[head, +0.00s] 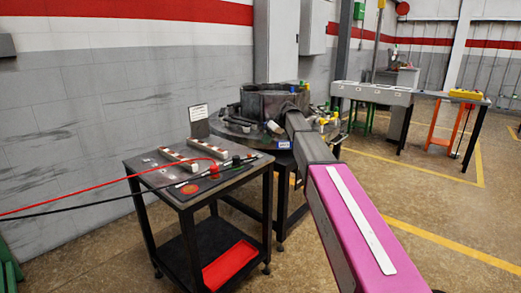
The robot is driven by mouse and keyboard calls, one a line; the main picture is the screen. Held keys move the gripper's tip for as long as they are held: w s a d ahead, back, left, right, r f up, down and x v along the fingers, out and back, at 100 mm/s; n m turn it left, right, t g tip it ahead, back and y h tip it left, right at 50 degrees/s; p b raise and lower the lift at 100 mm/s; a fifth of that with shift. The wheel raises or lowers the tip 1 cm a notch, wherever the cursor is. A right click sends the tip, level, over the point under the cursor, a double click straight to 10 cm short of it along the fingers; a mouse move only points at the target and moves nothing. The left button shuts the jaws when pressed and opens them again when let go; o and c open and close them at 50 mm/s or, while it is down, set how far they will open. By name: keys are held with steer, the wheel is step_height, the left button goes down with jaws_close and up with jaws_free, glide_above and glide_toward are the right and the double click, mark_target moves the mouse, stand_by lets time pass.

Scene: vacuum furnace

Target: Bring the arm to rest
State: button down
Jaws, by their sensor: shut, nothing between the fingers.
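My arm reaches from the lower right edge of the head view up toward the round dark furnace (262,103). It shows a magenta link with a white strip and, beyond it, dark grey links. The far end of the arm overlaps the furnace's right side in the picture. I cannot tell whether it touches the furnace. My gripper cannot be made out; the arm's own links or the furnace parts hide it.
A dark cart (186,190) stands front left with pale strips, a red plug and red and black cables. A red tray (229,265) lies on its lower shelf. The furnace's round table (243,140) holds several small parts. A bench (375,92) stands back right. Floor is clear at right.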

steer(key=s+v, duration=0.1)
steer(key=v, duration=0.3)
steer(key=s+d+f+m+h, duration=0.1)
steer(key=s+d+f+m, duration=0.15)
steer(key=s+f, duration=0.35)
steer(key=s+d+f+m+t+h, duration=0.1)
steer(key=s+d+f+m, duration=0.2)
steer(key=f, duration=0.4)
steer(key=s+d+f+m+h, duration=0.1)
steer(key=s+d+f, duration=0.35)
steer(key=f, duration=0.25)
steer(key=s+d+f+m+h, duration=0.2)
steer(key=s+d+f, duration=0.2)
steer(key=s+f, duration=0.3)
steer(key=s+d+f+m+h, duration=0.2)
steer(key=s+d+f, duration=0.3)
steer(key=s, duration=0.8)
steer(key=shift+d+f+m+t, duration=0.35)
steer(key=shift+f+m, duration=0.2)
steer(key=shift+f, duration=0.35)
steer(key=shift+a, duration=0.1)
